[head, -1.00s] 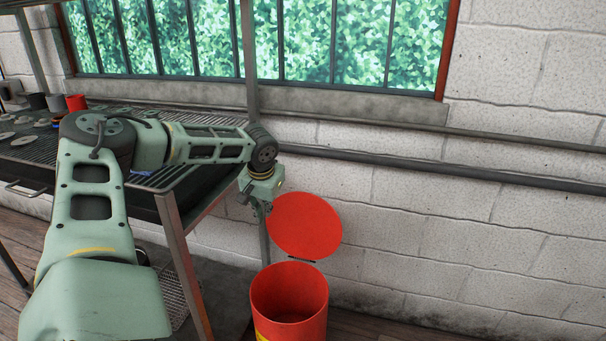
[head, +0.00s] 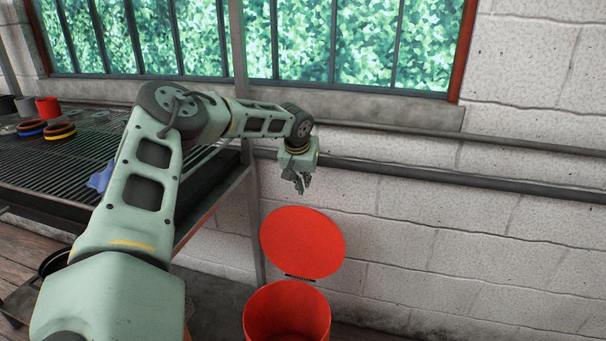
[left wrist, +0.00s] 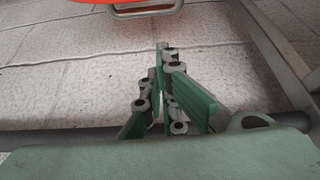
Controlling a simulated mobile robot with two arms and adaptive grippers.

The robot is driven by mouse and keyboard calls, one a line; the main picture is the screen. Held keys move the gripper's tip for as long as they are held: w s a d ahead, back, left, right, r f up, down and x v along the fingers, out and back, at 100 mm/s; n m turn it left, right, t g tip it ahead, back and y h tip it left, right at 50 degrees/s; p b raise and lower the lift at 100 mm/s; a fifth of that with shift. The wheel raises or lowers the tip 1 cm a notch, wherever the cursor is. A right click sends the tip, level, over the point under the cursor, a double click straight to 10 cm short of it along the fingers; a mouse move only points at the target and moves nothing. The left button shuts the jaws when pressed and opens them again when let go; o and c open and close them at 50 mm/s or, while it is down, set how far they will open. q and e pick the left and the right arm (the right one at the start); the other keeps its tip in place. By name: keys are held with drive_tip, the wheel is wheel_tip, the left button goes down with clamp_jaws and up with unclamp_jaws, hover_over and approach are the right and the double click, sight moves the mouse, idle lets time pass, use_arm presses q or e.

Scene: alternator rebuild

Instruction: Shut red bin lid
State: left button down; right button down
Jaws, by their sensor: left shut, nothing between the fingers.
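The red bin (head: 287,312) stands on the floor by the wall, its mouth open. Its round red lid (head: 302,242) is tipped up at the back, joined by a dark hinge. My left gripper (head: 301,188) is above the lid's upper edge, pointing down, shut and empty, apart from the lid. In the left wrist view, my gripper's fingers (left wrist: 165,90) are together, and a red edge of the lid (left wrist: 90,2) with a metal handle (left wrist: 148,10) shows at the top. The bin's lower part is cut off. My right gripper is not in view.
A slatted workbench (head: 60,165) stands at the left with a red cup (head: 48,107), dark rings (head: 58,131) and a blue cloth-like item (head: 101,178). A pipe (head: 420,172) runs along the white brick wall. The space right of the bin is clear.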

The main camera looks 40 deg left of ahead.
use_arm(q)
drive_tip(key=shift+s+d+f, duration=0.4)
drive_tip(key=shift+s+d, duration=0.05)
drive_tip(key=shift+s, duration=0.3)
drive_tip(key=shift+s+d+f, duration=0.4)
drive_tip(key=shift+s+d, duration=0.05)
drive_tip(key=shift+s, duration=0.25)
